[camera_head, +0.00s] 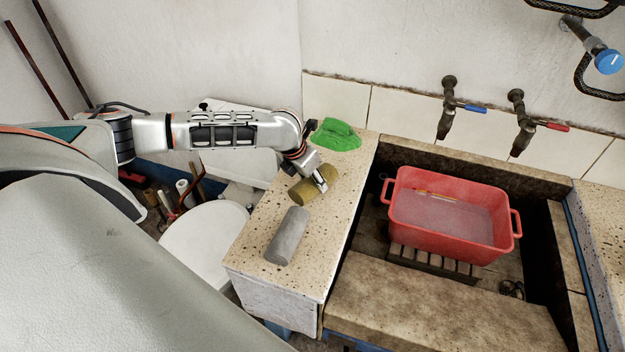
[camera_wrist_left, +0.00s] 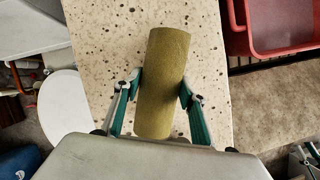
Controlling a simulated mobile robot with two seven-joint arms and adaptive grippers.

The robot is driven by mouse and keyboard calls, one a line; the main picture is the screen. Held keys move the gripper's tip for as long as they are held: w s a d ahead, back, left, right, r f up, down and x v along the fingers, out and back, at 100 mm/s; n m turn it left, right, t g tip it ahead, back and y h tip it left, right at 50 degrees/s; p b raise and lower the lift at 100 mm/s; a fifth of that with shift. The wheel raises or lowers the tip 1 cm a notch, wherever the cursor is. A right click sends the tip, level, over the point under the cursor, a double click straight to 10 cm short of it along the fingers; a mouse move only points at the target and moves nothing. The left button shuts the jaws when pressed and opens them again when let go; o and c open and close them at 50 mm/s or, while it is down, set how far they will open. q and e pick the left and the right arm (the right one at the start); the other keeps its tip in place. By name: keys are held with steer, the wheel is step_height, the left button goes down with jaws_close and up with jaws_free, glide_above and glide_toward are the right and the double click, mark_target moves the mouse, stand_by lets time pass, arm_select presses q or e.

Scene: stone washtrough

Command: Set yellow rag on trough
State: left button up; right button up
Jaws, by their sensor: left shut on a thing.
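The yellow rag (camera_head: 305,192) is a rolled, olive-yellow cylinder at the speckled stone counter left of the trough (camera_head: 430,310). My left gripper (camera_head: 319,183) is shut on the yellow rag, one finger on each side of it. In the left wrist view the rag (camera_wrist_left: 163,82) stands lengthwise between the fingers of the left gripper (camera_wrist_left: 160,92), over the speckled top. I cannot tell whether the rag touches the counter.
A grey rolled rag (camera_head: 287,236) lies nearer on the counter (camera_head: 335,225), and a green cloth (camera_head: 336,134) lies at its back. A red basin (camera_head: 450,245) of water sits in the trough on a slatted rack. Taps (camera_head: 447,108) project from the wall above.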

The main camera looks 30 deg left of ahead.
arm_select(q)
steer(key=o, duration=1.2)
steer(key=shift+s+r, duration=0.15)
steer(key=shift+r, duration=0.15)
steer(key=v, duration=1.1)
steer(key=shift+r, duration=0.2)
steer(key=shift+f, duration=0.1)
